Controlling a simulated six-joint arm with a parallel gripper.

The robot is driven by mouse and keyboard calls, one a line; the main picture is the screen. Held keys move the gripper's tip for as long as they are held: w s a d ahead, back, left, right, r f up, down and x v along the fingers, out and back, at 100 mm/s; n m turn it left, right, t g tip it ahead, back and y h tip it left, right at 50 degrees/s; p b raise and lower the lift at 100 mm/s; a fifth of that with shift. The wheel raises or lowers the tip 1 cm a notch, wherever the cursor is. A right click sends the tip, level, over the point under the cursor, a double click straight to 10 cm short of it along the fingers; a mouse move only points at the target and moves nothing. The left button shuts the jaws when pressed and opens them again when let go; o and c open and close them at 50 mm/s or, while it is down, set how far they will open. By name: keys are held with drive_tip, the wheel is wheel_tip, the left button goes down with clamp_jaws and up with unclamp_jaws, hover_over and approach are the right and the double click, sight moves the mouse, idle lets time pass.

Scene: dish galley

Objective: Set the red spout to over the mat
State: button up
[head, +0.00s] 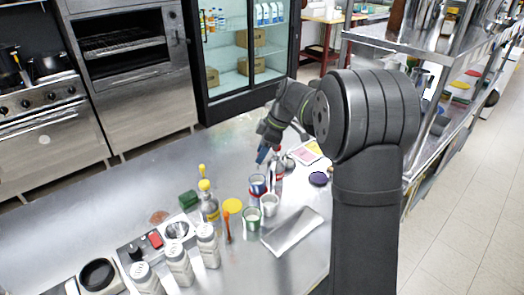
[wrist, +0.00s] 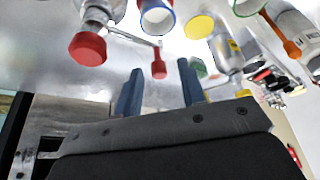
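The red spout shows in the wrist view as a thin metal arm with a red tip (wrist: 158,68), running from a metal post with a larger red knob (wrist: 88,48). The red tip appears between the two blue fingers of my gripper (wrist: 160,66), with clear space on both sides. My gripper is open. In the head view my gripper (head: 265,158) is low over the counter beside the post, which is mostly hidden. A flat pink and yellow piece (head: 304,153), possibly the mat, lies just right of the post.
A metal tray (head: 292,232) lies in front, a purple disc (head: 318,179) to the right. The far left counter is clear.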

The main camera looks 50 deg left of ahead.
drive_tip(key=shift+r, duration=0.1)
drive_tip(key=v, duration=1.7)
drive_tip(key=shift+d, duration=0.15)
drive_tip(key=x, duration=1.7)
drive_tip(key=shift+a, duration=0.2)
drive_tip(key=shift+s+f, duration=0.15)
drive_tip(key=shift+f, duration=0.15)
drive_tip(key=shift+a+r+m+y, duration=0.3)
drive_tip(key=shift+a+m, duration=0.15)
drive_tip(key=shift+m, duration=0.35)
drive_tip(key=w+a+r+m+t, duration=0.1)
drive_tip(key=w+a+m+t, duration=0.2)
drive_tip(key=m, duration=0.8)
drive_tip(key=shift+w+a+m+t+y, duration=0.3)
drive_tip(key=shift+a+t+y, duration=0.1)
drive_tip(key=shift+a+t, duration=0.55)
idle(0.3)
